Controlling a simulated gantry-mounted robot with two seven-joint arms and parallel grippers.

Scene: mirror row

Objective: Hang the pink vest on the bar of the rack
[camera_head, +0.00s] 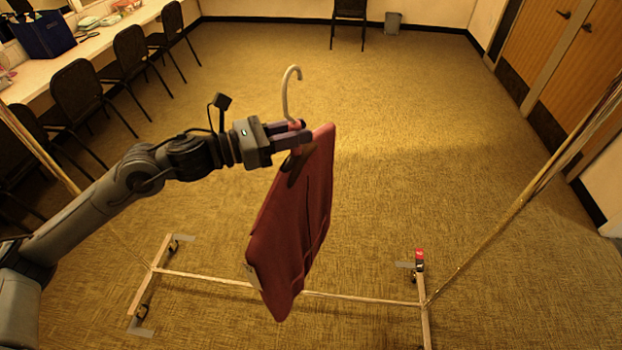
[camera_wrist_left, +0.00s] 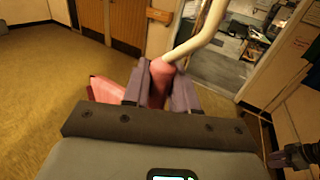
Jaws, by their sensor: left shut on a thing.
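The pink vest (camera_head: 300,225) hangs tilted and nearly edge-on on a hanger with a pale curved hook (camera_head: 287,92). My left gripper (camera_head: 300,138) is shut on the hanger's neck, just below the hook, and holds the vest in the air. In the left wrist view the gripper (camera_wrist_left: 162,88) grips a pink-covered neck, with the hook (camera_wrist_left: 195,38) rising from it and some vest (camera_wrist_left: 106,90) to the left. The rack (camera_head: 350,298) shows its base and slanting uprights; its top bar is out of the head view. A dark gripper-like part, apparently my right gripper (camera_wrist_left: 293,157), shows at the wrist view's right edge.
The rack's right upright (camera_head: 515,208) and left upright (camera_head: 38,150) flank the vest. Black chairs (camera_head: 78,92) line a white counter (camera_head: 95,45) at the left. Wooden doors (camera_head: 585,65) stand at the right.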

